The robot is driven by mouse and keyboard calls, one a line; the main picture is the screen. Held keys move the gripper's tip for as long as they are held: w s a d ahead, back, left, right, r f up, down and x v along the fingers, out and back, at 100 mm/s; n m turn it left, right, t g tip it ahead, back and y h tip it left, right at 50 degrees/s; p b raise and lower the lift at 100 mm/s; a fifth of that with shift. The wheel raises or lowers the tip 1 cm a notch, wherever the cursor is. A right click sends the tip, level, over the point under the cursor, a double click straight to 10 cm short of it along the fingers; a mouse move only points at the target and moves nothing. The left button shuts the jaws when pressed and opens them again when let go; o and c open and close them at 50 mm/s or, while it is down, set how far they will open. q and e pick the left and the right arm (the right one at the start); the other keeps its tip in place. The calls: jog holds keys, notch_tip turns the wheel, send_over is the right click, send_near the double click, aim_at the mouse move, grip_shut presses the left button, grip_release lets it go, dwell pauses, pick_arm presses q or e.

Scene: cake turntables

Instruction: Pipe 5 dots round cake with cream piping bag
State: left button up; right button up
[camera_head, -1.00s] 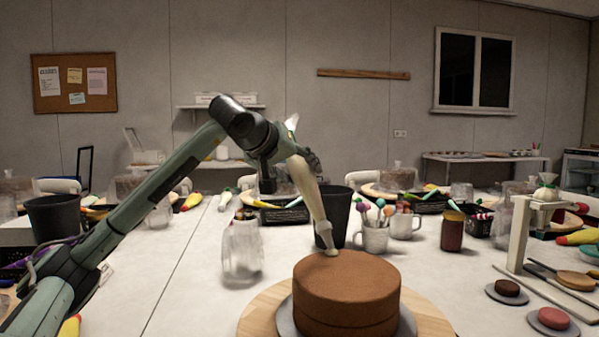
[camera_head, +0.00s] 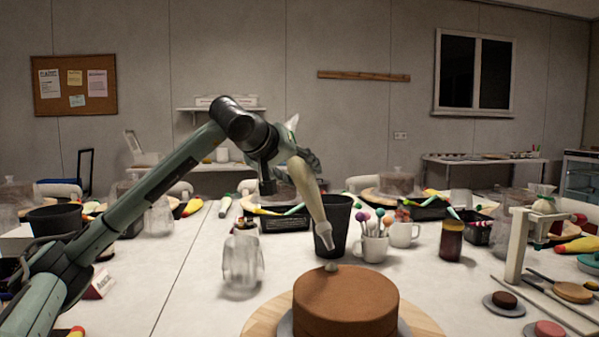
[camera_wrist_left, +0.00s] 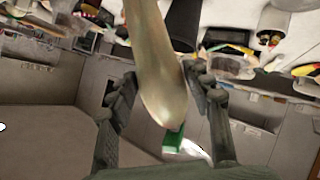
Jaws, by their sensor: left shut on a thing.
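A round brown cake (camera_head: 345,302) stands on a grey turntable with a wooden board (camera_head: 262,318) under it. In the left wrist view the bag (camera_wrist_left: 158,75) runs between the two fingers. The cake is not in the wrist view. My right gripper is not in view.
A dark bin (camera_head: 337,222) stands behind the nozzle, beside a mug of cake pops (camera_head: 372,246). A clear jar (camera_head: 241,262) stands left of the cake. A white stand (camera_head: 516,246) and small coloured discs are at the right.

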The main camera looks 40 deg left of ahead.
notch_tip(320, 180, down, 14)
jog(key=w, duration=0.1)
pick_arm(q)
jog(key=s+f+n+y+b, duration=0.1)
jog(key=s+n+y+b, duration=0.1)
jog(key=s, duration=0.4)
jog(key=s+f+n+g+y+b, duration=0.1)
jog(key=s+f+n+y, duration=0.1)
jog(key=s, duration=0.4)
jog(key=shift+s+f+n+g+b, duration=0.2)
jog(key=shift+f+n+g+b, duration=0.1)
jog(key=shift+n+b, duration=0.1)
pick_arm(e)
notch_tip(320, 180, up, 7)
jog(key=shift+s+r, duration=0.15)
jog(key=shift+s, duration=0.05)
pick_arm(q)
jog(key=c, duration=0.5)
jog(key=shift+o, duration=0.2)
jog(key=shift+r+p, duration=0.35)
jog(key=shift+p, duration=0.15)
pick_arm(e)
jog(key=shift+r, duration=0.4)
